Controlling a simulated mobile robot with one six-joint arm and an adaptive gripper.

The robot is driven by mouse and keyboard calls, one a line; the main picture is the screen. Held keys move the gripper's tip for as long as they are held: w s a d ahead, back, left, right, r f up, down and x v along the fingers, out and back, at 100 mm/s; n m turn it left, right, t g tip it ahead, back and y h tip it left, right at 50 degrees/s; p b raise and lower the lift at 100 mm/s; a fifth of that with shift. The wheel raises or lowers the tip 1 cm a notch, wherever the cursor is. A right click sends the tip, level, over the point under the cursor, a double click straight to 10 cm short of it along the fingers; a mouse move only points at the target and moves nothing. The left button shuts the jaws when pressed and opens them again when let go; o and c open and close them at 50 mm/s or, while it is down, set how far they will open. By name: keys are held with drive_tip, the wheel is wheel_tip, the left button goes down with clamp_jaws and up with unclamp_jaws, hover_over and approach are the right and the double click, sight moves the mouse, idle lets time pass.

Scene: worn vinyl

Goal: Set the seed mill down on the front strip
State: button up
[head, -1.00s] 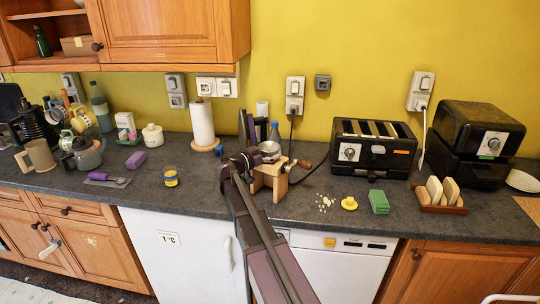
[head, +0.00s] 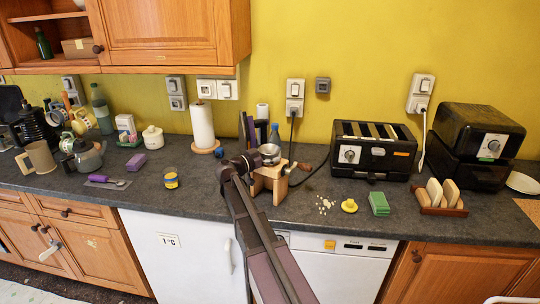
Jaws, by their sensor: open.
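The seed mill (head: 271,181) stands upright on the dark worktop, right of the middle of the head view. It has a pale wooden stand, a round metal bowl on top and a crank with a wooden knob at its right. My gripper (head: 246,163) is at the mill's left side, close to the bowl and the stand. It is open; the arm hides part of the mill's left side, and I cannot tell whether the fingers touch it. The front strip of the worktop (head: 330,228) runs along the edge, nearer than the mill, and is bare there.
Pale crumbs (head: 325,204), a yellow knobbed piece (head: 349,206) and a green block (head: 379,204) lie right of the mill. A black toaster (head: 372,150) stands behind them.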

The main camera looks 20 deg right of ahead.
drive_tip(key=s+a, duration=0.2)
drive_tip(key=a, duration=0.9)
drive_tip(key=shift+s+a, duration=0.15)
drive_tip(key=shift+a, duration=0.25)
idle(0.3)
drive_tip(key=s+f+n+g+y, duration=0.2)
drive_tip(key=s+f+n+y, duration=0.55)
drive_tip(key=s+f, duration=0.45)
drive_tip(key=s+a+f+n+y, duration=0.3)
drive_tip(key=s+a+n+y, duration=0.1)
drive_tip(key=s+a+y, duration=0.1)
drive_tip(key=s+a+f+n+g+y, duration=0.1)
drive_tip(key=s+a+f+n+y, duration=0.2)
drive_tip(key=s+a+n+y, duration=0.1)
drive_tip(key=s+a+y, duration=0.1)
drive_tip(key=s+a, duration=0.1)
drive_tip(key=shift+s+a+f, duration=0.25)
drive_tip(key=shift+s+f, duration=0.05)
drive_tip(key=shift+s, duration=0.1)
